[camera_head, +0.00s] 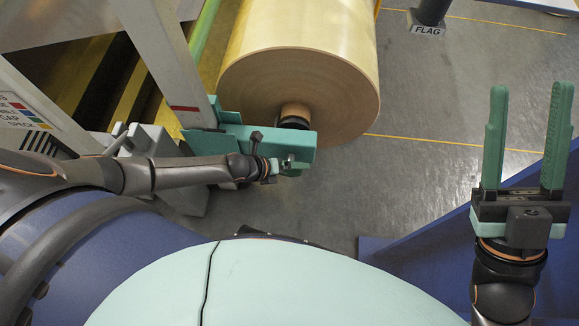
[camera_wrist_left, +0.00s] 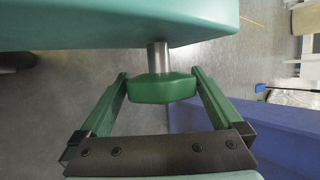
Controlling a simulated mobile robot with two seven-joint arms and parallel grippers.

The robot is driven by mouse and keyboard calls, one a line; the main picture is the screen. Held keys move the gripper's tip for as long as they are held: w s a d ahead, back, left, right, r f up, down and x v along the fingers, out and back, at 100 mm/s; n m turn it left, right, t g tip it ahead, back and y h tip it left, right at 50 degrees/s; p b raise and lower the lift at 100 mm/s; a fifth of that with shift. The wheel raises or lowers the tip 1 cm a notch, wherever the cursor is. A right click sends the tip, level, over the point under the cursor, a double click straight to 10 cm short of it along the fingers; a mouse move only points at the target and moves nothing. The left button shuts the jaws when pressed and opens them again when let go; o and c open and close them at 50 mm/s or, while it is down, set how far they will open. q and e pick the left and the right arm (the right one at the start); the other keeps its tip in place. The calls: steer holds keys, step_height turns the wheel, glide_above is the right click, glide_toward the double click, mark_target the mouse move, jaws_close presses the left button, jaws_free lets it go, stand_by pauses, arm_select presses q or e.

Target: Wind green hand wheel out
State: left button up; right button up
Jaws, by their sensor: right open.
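The green hand wheel (camera_wrist_left: 163,88) is a small dark green knob on a short metal shaft under a teal housing in the left wrist view. My left gripper (camera_wrist_left: 160,72) has its two green fingers spread on either side of the knob, with narrow gaps beside it. In the head view my left gripper (camera_head: 272,168) is small and partly hidden at the teal bracket (camera_head: 235,143), and the hand wheel cannot be made out there. My right gripper (camera_head: 522,115) is open and empty at the right, fingers pointing up the picture, away from the bracket.
A large tan roll (camera_head: 310,55) sits on a spindle just behind the bracket. A white frame post (camera_head: 165,60) stands to the left. A blue surface (camera_head: 430,240) lies below my right gripper. Grey floor (camera_head: 420,150) between the roll and my right gripper is clear.

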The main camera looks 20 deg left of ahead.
arm_select(q)
steer(key=p+v, duration=0.2)
steer(key=v, duration=0.2)
steer(key=shift+r+p, duration=0.2)
steer(key=shift+p, duration=0.1)
steer(key=p+v, duration=0.3)
steer(key=v, duration=0.5)
steer(key=shift+a, duration=0.15)
arm_select(e)
steer(key=w+f+m+g+h, duration=0.1)
steer(key=w+f+m+h, duration=0.1)
steer(key=f, duration=0.4)
steer(key=w+d+f+m+g+h, duration=0.1)
steer(key=w+f+m+g+h, duration=0.1)
steer(key=f+h, duration=0.3)
steer(key=w+d+f+m+g+h, duration=0.1)
steer(key=w+f+m+g+h, duration=0.1)
steer(key=f, duration=0.5)
steer(key=shift+w+m+h, duration=0.5)
steer(key=shift+m+h, duration=0.3)
steer(key=shift+m, duration=0.2)
arm_select(q)
steer(key=shift+s, duration=0.1)
